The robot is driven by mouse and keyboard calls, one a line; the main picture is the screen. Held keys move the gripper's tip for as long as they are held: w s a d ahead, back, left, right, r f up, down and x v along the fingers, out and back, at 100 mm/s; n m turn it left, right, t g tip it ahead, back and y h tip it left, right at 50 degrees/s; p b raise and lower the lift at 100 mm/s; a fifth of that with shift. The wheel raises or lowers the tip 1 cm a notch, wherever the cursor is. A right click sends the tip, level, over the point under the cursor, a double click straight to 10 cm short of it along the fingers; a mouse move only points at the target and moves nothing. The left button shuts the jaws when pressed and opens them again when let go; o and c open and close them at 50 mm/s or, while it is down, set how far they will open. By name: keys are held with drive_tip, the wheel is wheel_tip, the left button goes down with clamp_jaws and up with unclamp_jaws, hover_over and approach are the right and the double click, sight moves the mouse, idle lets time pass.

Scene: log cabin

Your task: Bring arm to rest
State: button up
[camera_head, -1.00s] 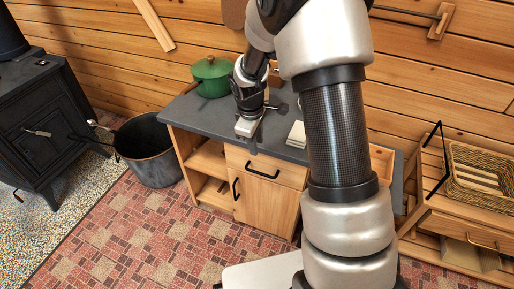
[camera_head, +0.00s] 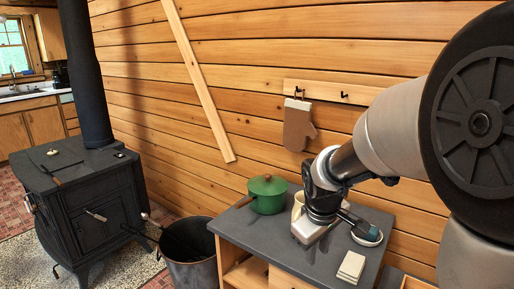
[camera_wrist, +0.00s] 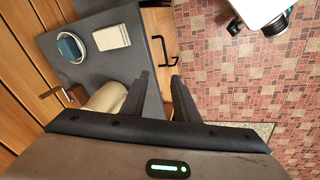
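My gripper (camera_wrist: 160,80) shows in the wrist view as two dark fingers with a clear gap between them and nothing held. In the head view my wrist and hand are over the grey counter (camera_head: 255,238), in front of the wall; the fingertips cannot be made out there. My arm reaches in from the right edge. In the wrist view the fingers are over the counter's front edge, beside a cream vessel (camera_wrist: 106,97) that is partly hidden by my gripper.
On the counter are a green lidded pot (camera_head: 267,196), a blue item in a white dish (camera_head: 368,237) and a pale stack (camera_head: 351,266). An oven mitt (camera_head: 298,125) hangs on the wall. A black stove (camera_head: 95,205) and a metal tub (camera_head: 188,255) stand left. Patterned floor (camera_wrist: 235,85) is open.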

drive_tip(key=s+r+m+t+y, duration=0.1)
drive_tip(key=s+r+m, duration=0.3)
drive_tip(key=s, duration=0.5)
drive_tip(key=s+r+m+t, duration=0.1)
drive_tip(key=s+r+m, duration=0.2)
drive_tip(key=s+r, duration=0.5)
wheel_tip(320, 180, up, 16)
drive_tip(key=s+p, duration=0.1)
drive_tip(key=p, duration=1.6)
drive_tip(key=shift+s+a+r, duration=0.15)
drive_tip(key=shift+s+a, duration=0.25)
drive_tip(key=shift+a, duration=0.05)
